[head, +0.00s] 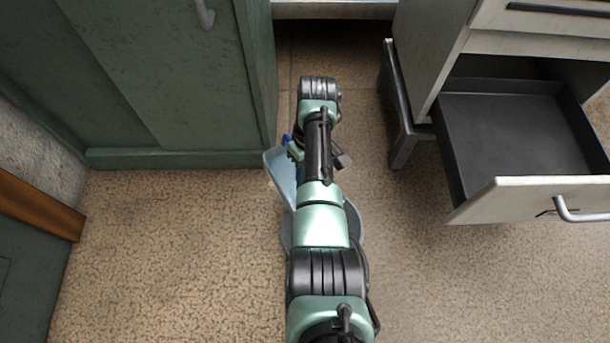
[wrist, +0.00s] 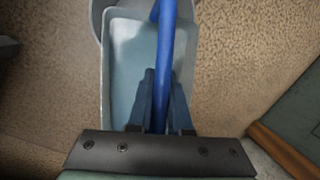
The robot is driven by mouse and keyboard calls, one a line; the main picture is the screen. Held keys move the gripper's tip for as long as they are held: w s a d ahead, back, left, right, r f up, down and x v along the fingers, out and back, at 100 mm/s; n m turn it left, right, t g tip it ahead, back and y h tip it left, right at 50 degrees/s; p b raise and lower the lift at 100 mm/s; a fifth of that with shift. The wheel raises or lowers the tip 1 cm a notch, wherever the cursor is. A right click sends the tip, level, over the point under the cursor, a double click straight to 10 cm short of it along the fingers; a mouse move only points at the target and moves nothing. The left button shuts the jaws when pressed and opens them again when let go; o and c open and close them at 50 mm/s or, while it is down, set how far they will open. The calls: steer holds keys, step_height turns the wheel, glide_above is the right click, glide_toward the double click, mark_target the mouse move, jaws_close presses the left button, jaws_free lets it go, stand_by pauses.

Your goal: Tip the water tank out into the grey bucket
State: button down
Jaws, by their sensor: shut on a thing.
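The water tank (head: 279,176) is a pale blue, box-shaped vessel with a blue handle. In the wrist view the tank (wrist: 128,62) lies below my fingers, and its handle (wrist: 167,42) runs between them. My gripper (wrist: 162,85) is shut on that handle. The grey bucket (head: 286,236) stands on the floor, largely hidden under my arm in the head view. In the wrist view a curved part of the bucket (wrist: 97,18) shows at the tank's far end. The tank overlaps the bucket in that view; I cannot tell how far it is tilted or whether water is inside.
A green cabinet (head: 170,80) stands at the left. At the right, a white drawer unit has an open, dark-lined drawer (head: 520,130) sticking out. A dark metal leg frame (head: 400,110) stands beside it. Speckled floor (head: 180,250) is clear at the left front.

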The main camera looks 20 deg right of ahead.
steer(key=shift+s+d+r+t+p, duration=0.1)
steer(key=shift+r+t+p, duration=0.45)
steer(key=shift+p, duration=0.6)
steer(key=shift+s+r+t+y+p, duration=0.1)
steer(key=shift+s+t+y+p, duration=0.2)
steer(key=shift+t+p, duration=0.35)
steer(key=shift+s+d+r+t+y, duration=0.1)
steer(key=shift+s+d+t+y, duration=0.1)
steer(key=shift+s+t, duration=0.45)
steer(key=shift+s+d+t+y, duration=0.1)
steer(key=shift+s+t+y, duration=0.15)
steer(key=shift+t, duration=0.7)
steer(key=shift+s+n+t+b, duration=0.3)
steer(key=shift+s+t+b, duration=0.1)
steer(key=shift+t+b, duration=0.2)
steer(key=shift+s+d+f+t+y+b, duration=0.15)
steer(key=shift+s+f+t+y+b, duration=0.15)
steer(key=shift+t+b, duration=0.25)
steer(key=shift+s+d+f+t+b, duration=0.15)
steer(key=shift+s+f+t+b, duration=0.1)
steer(key=shift+s+t+b, duration=0.45)
steer(key=shift+s+f+t+y+b, duration=0.1)
steer(key=shift+t+y+b, duration=0.15)
steer(key=shift+b, duration=0.2)
steer(key=shift+s+d+f+n+t+y+b, duration=0.2)
steer(key=shift+s+f+t+b, duration=0.3)
steer(key=shift+b, duration=0.55)
steer(key=shift+s+d+f+n+t+y+b, duration=0.1)
steer(key=shift+s+f+t+y+b, duration=0.15)
steer(key=shift+t+b, duration=0.55)
